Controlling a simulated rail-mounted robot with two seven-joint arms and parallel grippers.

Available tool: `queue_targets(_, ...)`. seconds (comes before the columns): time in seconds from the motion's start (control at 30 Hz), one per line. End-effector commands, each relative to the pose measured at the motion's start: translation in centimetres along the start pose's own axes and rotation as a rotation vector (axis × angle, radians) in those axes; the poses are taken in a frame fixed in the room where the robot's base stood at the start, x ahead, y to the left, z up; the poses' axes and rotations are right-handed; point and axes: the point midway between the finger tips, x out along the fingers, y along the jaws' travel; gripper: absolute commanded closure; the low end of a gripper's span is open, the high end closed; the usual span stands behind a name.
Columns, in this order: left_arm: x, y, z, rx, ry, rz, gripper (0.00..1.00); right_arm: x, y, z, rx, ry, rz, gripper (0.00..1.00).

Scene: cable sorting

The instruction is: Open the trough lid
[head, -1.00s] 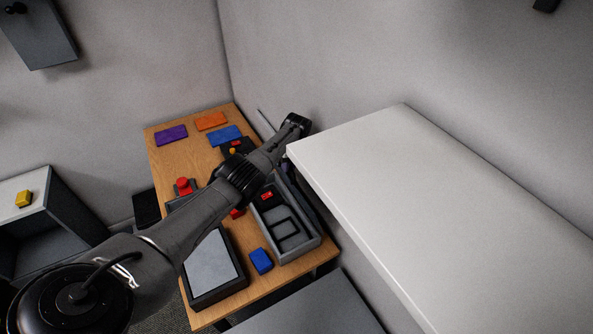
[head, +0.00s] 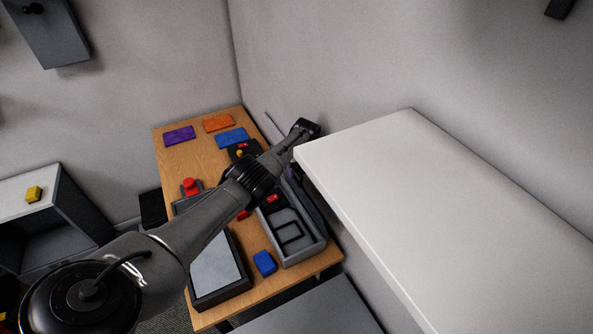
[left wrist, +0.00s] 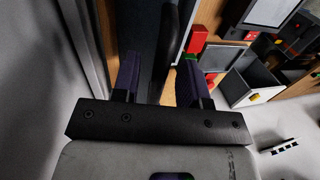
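The grey trough (head: 318,252) stands on the right side of the wooden table, and its inside shows from above. A dark long panel (head: 312,205), which looks like its lid, stands along the trough's wall side, partly hidden by my arm. My left arm crosses the table in the head view, its end (head: 304,129) near the wall; the fingertips are hidden there. In the left wrist view the left gripper (left wrist: 158,80) has its fingers wide apart, with a dark slab (left wrist: 163,35) behind and between them; contact cannot be told. My right gripper is out of view.
A white shelf (head: 450,210) juts out right beside the left arm's end. A grey-topped box (head: 217,270), a blue block (head: 264,263) and a red button (head: 190,186) are on the table. Purple (head: 179,135) and orange (head: 218,122) plates lie at the back.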

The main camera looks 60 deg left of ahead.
Motion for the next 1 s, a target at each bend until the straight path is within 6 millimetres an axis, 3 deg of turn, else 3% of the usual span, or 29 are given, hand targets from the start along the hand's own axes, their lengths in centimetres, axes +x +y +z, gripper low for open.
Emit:
queue_targets(0.23, -1.2, 0.0, -0.1, -0.001, 0.002, 0.003, 0.60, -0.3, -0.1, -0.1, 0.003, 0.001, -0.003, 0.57)
queue_targets(0.7, -9.1, 0.1, -0.1, -0.001, 0.001, 0.003, 0.60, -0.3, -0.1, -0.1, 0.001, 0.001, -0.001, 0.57)
queue_targets(1.0, -11.8, 0.0, 0.0, 0.000, 0.001, 0.000, 0.60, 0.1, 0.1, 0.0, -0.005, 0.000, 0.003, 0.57)
